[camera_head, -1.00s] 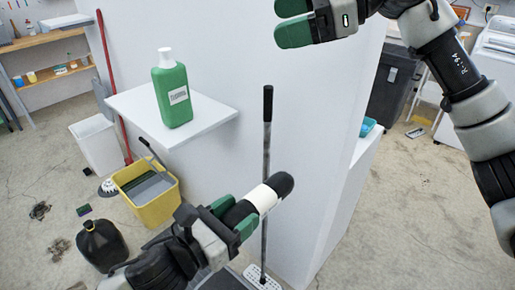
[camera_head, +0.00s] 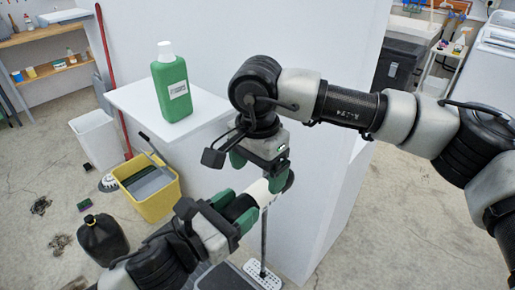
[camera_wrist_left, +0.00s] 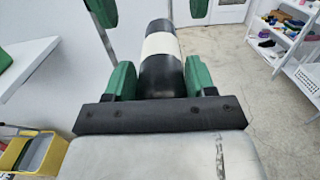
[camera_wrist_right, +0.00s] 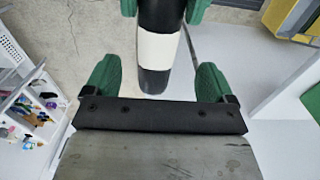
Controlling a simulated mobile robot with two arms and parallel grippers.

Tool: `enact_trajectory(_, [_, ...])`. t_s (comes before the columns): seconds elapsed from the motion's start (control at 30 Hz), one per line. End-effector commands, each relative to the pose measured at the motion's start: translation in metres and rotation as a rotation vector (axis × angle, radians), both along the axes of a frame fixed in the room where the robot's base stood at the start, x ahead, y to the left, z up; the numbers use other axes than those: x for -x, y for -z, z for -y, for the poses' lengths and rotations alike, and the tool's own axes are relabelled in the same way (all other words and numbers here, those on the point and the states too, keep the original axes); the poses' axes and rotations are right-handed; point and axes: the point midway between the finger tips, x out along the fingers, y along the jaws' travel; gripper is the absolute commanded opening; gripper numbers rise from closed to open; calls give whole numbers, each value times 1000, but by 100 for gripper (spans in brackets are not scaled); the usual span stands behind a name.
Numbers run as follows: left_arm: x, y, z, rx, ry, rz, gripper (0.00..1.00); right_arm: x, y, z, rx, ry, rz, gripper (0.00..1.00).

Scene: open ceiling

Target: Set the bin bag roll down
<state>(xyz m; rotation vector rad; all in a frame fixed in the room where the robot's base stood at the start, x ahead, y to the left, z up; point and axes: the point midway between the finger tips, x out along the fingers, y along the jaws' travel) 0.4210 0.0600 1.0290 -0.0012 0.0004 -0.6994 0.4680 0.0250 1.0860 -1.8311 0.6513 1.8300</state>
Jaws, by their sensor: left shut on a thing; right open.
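The bin bag roll (camera_head: 262,191) is a black cylinder with a white band. My left gripper (camera_head: 238,208) is shut on its near end and holds it in the air in front of the white wall block. In the left wrist view the roll (camera_wrist_left: 160,45) points away between the green fingers. My right gripper (camera_head: 262,172) is open at the roll's free end. In the right wrist view the roll's black end (camera_wrist_right: 153,78) lies between the spread fingers (camera_wrist_right: 156,82), with gaps on both sides. Part of the roll is hidden behind the right fingers in the head view.
A white ledge (camera_head: 205,118) on the block carries a green bottle (camera_head: 171,88); its front part is bare. Below stand a yellow mop bucket (camera_head: 150,200), a black jug (camera_head: 102,238) and a white bin (camera_head: 97,140). A mop handle (camera_head: 264,240) stands behind the roll.

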Motion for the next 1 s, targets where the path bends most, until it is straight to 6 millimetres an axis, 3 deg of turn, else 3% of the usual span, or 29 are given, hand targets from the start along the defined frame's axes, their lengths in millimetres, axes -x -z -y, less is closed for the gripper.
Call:
enact_trajectory(0.1, [0, -1, 0, 1, 1, 2, 24, 0, 24, 0, 0, 1, -4, 85])
enact_trajectory(0.3, [0, -1, 0, 1, 1, 2, 24, 0, 51, 0, -1, 1, -3, 85])
enact_trajectory(0.5, [0, -1, 0, 1, 1, 2, 24, 0, 63, 0, -3, 1, -1, 85])
enact_trajectory(0.77, [0, -1, 0, 1, 1, 2, 24, 0, 64, 0, -3, 1, 0, 85])
enact_trajectory(1.0, [0, -1, 0, 1, 1, 2, 24, 0, 63, 0, -3, 1, 0, 50])
